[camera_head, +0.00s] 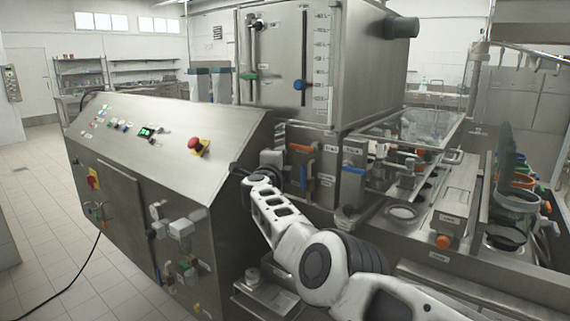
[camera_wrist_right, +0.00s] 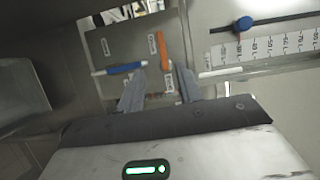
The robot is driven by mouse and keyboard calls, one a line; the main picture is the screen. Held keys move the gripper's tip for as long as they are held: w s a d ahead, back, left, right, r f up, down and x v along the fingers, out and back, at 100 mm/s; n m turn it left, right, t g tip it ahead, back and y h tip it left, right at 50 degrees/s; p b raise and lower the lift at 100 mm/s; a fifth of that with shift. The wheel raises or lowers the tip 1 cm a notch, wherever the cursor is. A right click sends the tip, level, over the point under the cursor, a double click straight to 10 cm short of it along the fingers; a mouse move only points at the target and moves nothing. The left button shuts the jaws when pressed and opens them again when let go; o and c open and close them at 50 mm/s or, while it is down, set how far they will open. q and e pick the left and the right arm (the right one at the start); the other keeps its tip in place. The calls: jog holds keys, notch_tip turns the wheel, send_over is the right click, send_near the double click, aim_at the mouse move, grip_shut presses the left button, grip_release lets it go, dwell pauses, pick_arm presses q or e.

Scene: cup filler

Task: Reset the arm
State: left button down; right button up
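My right arm (camera_head: 325,262) comes in from the lower right of the head view and reaches up and left to the front of the steel machine. Its gripper end is small and dark there, partly hidden against the machine. In the right wrist view my right gripper (camera_wrist_right: 161,75) has two grey fingers standing apart with nothing between them. They point at a steel panel with a blue handle (camera_wrist_right: 119,69) and an orange handle (camera_wrist_right: 163,51). The left fingertip overlaps the blue handle's end; I cannot tell whether they touch. My left gripper is not in view.
A sloped control cabinet (camera_head: 150,150) with a red emergency button (camera_head: 195,143) stands left of the arm. A steel tank (camera_head: 290,60) with a scale rises behind. Conveyor parts and stacked cups (camera_head: 515,200) fill the right. Tiled floor (camera_head: 35,200) is open at far left.

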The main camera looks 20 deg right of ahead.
jog(key=s+d+f+n+t, duration=0.1)
jog(key=s+d+f+n, duration=0.15)
jog(key=f, duration=0.35)
jog(key=s+d+f+n, duration=0.2)
jog(key=d+f+n, duration=0.1)
jog(key=f, duration=0.3)
jog(key=s+a+f+n+t+y, duration=0.2)
jog(key=s+f+n+y, duration=0.4)
jog(key=s+f+n, duration=0.45)
jog(key=s+a+f+n+g+y, duration=0.2)
jog(key=s+a+f+n, duration=0.1)
jog(key=s+f, duration=0.35)
jog(key=s+a+f+n+g+y, duration=0.1)
jog(key=s+a+f+n+y, duration=0.15)
jog(key=s+a+f, duration=0.35)
jog(key=s+a+f+n+g+y, duration=0.1)
jog(key=s+a+n+g, duration=0.1)
jog(key=s, duration=0.8)
jog(key=s+a+f+n+g+y, duration=0.1)
jog(key=s+a+n, duration=0.3)
jog(key=s, duration=0.7)
jog(key=shift+s+f+g, duration=0.25)
jog(key=shift+f+g, duration=0.3)
jog(key=shift+g, duration=0.35)
